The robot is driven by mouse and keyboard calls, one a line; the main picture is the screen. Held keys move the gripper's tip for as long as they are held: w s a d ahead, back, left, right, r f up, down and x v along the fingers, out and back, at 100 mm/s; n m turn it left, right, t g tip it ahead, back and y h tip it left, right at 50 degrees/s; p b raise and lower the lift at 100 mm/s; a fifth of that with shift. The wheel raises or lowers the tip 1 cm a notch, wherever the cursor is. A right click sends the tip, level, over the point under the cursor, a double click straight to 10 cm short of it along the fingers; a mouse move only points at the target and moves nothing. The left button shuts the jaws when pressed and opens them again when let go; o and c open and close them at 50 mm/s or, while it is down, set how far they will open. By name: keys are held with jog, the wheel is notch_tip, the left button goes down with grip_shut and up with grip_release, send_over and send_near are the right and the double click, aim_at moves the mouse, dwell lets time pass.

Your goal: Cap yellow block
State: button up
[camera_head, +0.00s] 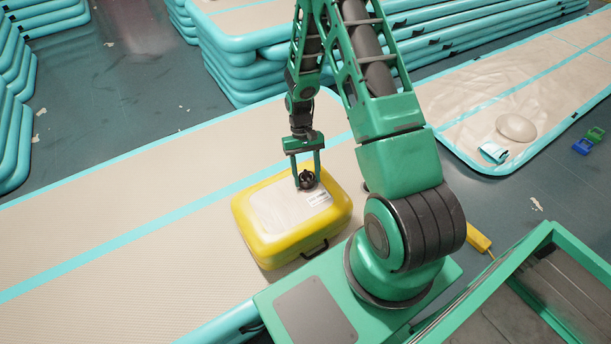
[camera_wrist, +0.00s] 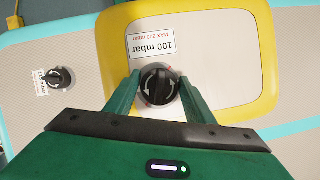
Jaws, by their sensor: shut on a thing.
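The yellow block (camera_head: 252,232) is an inflated yellow block with a pale top, lying on the beige track. A black round cap (camera_head: 307,179) with curved white arrows sits at the right part of its top; it also shows in the wrist view (camera_wrist: 156,86). My gripper (camera_head: 306,179) is above the block's top with its two green fingers on either side of the cap, shut on it. In the wrist view my gripper (camera_wrist: 156,88) has a finger at the cap's left and right. Whether the cap is fully seated on the valve is hidden.
A label (camera_wrist: 166,39) reading 100 mbar lies beside the cap. Another black cap (camera_wrist: 61,78) with a label is on the track (camera_head: 130,205) at left in the wrist view. Stacked tracks (camera_head: 245,65) stand behind. Blue and green items (camera_head: 583,146) lie on the floor at far right.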

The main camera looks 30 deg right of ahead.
jog(key=o, duration=1.1)
jog(key=shift+r, duration=0.1)
jog(key=v, duration=1)
jog(key=shift+w+r, duration=0.25)
